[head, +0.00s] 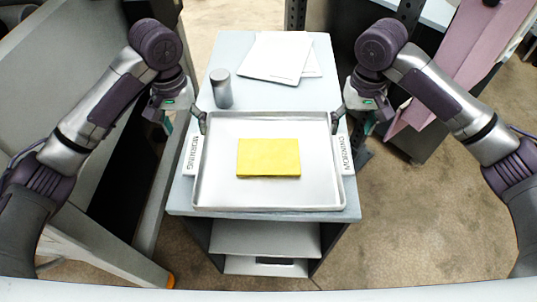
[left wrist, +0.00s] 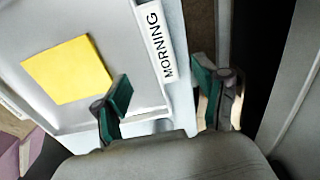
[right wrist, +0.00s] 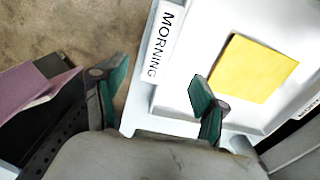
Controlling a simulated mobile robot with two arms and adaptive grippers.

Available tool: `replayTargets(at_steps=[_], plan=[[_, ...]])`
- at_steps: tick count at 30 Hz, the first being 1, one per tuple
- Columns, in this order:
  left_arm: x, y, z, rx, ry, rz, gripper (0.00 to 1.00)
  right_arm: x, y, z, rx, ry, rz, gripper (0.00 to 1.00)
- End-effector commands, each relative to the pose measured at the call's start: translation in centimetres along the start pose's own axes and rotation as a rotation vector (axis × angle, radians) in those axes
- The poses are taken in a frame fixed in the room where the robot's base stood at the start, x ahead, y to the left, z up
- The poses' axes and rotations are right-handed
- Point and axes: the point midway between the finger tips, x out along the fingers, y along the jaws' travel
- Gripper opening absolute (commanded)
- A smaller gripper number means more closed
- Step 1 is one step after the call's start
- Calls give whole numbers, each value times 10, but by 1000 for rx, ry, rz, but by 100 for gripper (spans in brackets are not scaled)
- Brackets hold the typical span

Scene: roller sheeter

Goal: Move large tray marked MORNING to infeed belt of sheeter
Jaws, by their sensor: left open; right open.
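The large tray (head: 222,190) is a shallow pale metal tray with a white MORNING label on its left and right sides. It lies on a small grey table, with a yellow slab (head: 268,158) flat in its middle. My left gripper (head: 184,122) is open at the tray's left side; in the left wrist view its fingers (left wrist: 165,100) stand apart on either side of the labelled edge. My right gripper (head: 358,118) is open at the right side; in the right wrist view its fingers (right wrist: 155,105) likewise stand either side of the labelled edge. Contact cannot be told.
The table (head: 225,55) also holds a dark grey cylinder (head: 221,88) and white sheets (head: 277,57) behind the tray. A large grey machine (head: 75,85) stands close at left. Pink material (head: 475,55) hangs over a dark unit at right. Floor at lower right is clear.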

Motion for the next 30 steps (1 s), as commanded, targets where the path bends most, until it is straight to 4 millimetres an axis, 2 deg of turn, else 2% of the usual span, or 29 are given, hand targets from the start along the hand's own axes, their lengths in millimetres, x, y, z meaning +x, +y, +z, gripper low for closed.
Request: replayTargets(at_steps=[1,6,15,21,29,30], plan=[[13,1,2,1,-7,4,72,12,0,1,0,-5,0,72],[47,2,2,-1,-8,4,72,45,0,1,-1,-4,1,72],[89,1,1,0,-2,3,72,89,0,0,-1,-1,0,72],[98,0,0,1,-1,0,72,98,0,0,-2,0,-1,72],[98,0,0,0,0,-1,72,98,0,0,-2,0,-1,72],[98,0,0,0,0,0,65,98,0,0,-2,0,-1,65]])
